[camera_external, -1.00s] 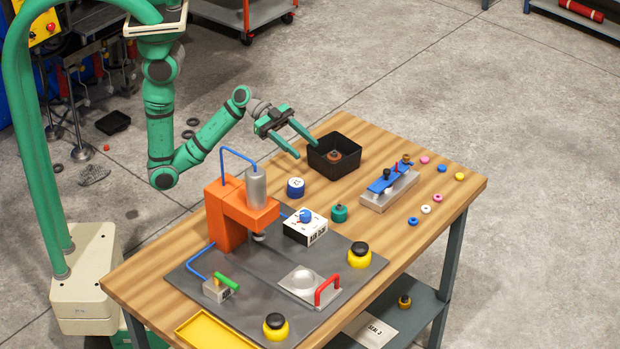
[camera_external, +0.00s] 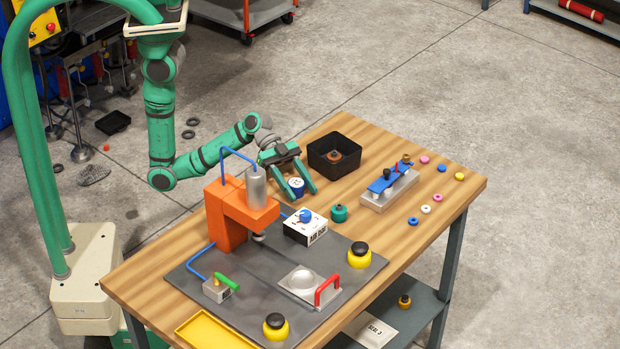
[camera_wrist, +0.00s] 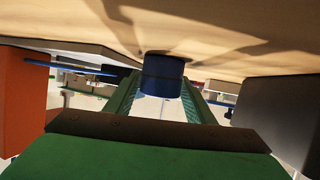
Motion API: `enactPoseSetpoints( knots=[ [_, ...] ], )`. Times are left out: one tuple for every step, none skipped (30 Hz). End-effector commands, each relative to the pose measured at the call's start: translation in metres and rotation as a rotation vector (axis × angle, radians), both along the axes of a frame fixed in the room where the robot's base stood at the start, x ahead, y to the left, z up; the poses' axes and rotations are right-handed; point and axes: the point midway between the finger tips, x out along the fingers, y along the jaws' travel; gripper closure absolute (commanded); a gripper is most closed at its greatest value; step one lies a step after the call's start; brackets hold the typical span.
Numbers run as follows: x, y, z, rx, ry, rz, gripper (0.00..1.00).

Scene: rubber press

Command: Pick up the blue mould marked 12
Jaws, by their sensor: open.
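The blue mould (camera_external: 297,184), with a white top whose marking is too small to read, stands upright on the wooden table. My gripper (camera_external: 299,194) is open, with its two green fingers low over the table, one on each side of the mould. In the wrist view the picture is upside down. There the blue mould (camera_wrist: 162,76) sits between the far ends of the two fingers (camera_wrist: 160,92), with a gap visible on each side. A green mould (camera_external: 339,213) stands to the right on the table.
The orange press (camera_external: 230,215) stands close in front of my gripper, with a white control box (camera_external: 305,230) at its right. A black bin (camera_external: 322,162) holding a brown piece stands behind to the right. A metal fixture (camera_external: 390,188) and small coloured rings lie farther right.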

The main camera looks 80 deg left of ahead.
Motion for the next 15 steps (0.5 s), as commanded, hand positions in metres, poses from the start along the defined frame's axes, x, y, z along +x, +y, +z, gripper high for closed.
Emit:
enactPoseSetpoints(
  knots=[
    [0.003, -0.007, -0.004, 0.0, 0.001, -0.003, 0.51],
    [0.005, -0.009, -0.005, 0.0, 0.0, -0.002, 0.51],
    [0.007, -0.013, -0.006, 0.001, 0.0, -0.001, 0.51],
    [0.008, -0.015, -0.008, 0.0, 0.001, -0.002, 0.51],
    [0.008, -0.017, -0.009, 0.0, 0.001, -0.002, 0.51],
    [0.01, -0.018, -0.009, 0.001, 0.001, -0.001, 0.51],
    [0.01, -0.019, -0.009, 0.0, 0.0, -0.001, 0.51],
    [0.01, -0.02, -0.01, 0.0, 0.0, 0.0, 0.51],
    [0.011, -0.02, -0.01, 0.0, 0.0, 0.001, 0.51],
    [0.011, -0.02, -0.01, 0.0, 0.0, 0.001, 0.51],
    [0.011, -0.02, -0.01, 0.0, 0.0, 0.001, 0.51],
    [0.011, -0.02, -0.01, 0.0, 0.0, 0.001, 0.51],
    [0.011, -0.02, -0.01, 0.0, 0.0, 0.001, 0.51],
    [0.011, -0.02, -0.01, 0.0, 0.0, 0.001, 0.51],
    [0.011, -0.019, -0.01, 0.0, 0.0, 0.001, 0.6]
  ],
)
